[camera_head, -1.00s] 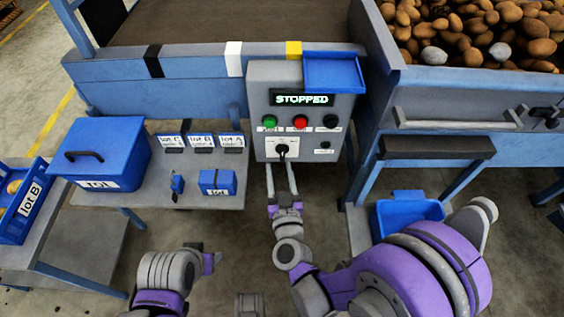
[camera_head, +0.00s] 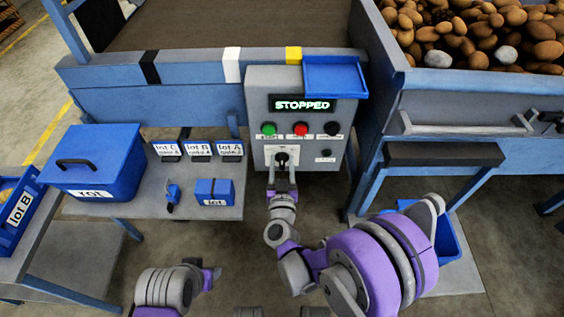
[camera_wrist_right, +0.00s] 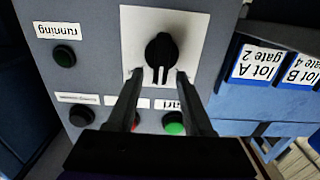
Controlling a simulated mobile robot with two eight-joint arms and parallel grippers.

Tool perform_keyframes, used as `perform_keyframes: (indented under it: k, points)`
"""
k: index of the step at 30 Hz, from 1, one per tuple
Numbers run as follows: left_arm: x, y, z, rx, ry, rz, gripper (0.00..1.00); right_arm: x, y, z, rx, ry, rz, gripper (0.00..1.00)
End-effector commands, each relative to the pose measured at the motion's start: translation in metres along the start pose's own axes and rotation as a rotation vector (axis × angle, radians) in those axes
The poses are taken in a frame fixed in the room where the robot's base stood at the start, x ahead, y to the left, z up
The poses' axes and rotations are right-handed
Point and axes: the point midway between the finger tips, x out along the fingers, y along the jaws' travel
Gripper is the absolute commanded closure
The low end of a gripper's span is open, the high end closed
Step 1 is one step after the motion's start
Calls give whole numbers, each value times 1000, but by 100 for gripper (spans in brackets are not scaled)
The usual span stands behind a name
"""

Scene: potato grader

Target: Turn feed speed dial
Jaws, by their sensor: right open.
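The feed speed dial is a black knob (camera_wrist_right: 161,52) on a white plate, low on the grey control box (camera_head: 257,86). In the head view the knob (camera_head: 282,158) shows just beyond my right fingertips. My right gripper (camera_head: 282,170) is open, with one finger on each side in front of the dial. In the right wrist view the tips of the right gripper (camera_wrist_right: 155,78) flank the knob's lower end; whether they touch it I cannot tell. My left gripper (camera_head: 212,276) is low in the head view, away from the box; its jaws are unclear.
The box has a lit STOPPED display (camera_head: 302,105), a green button (camera_head: 269,129), a red button (camera_head: 300,129) and a black button (camera_head: 332,128). A side table (camera_head: 140,207) with blue boxes stands left. A blue bin (camera_head: 447,240) sits on the right.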

Motion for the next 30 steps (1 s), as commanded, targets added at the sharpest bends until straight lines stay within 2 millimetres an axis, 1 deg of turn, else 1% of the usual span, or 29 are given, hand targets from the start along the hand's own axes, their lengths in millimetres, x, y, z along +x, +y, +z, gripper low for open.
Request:
perform_keyframes:
  k: [3,9,10,14,15,17,18,30]
  points:
    - [0,0,0,0,0,0,50,4,0,0,0,0,0,49]
    - [0,0,0,0,0,0,50,4,0,0,0,0,0,49]
    - [0,0,0,0,0,0,50,4,0,0,0,0,0,51]
    - [0,0,0,0,0,0,50,4,0,0,0,0,0,74]
    - [0,0,0,0,0,0,50,4,0,0,0,0,0,81]
    - [0,0,0,0,0,0,50,4,0,0,0,0,0,92]
    - [0,0,0,0,0,0,50,4,0,0,0,0,0,99]
    - [1,0,0,0,0,0,50,4,0,0,12,0,0,100]
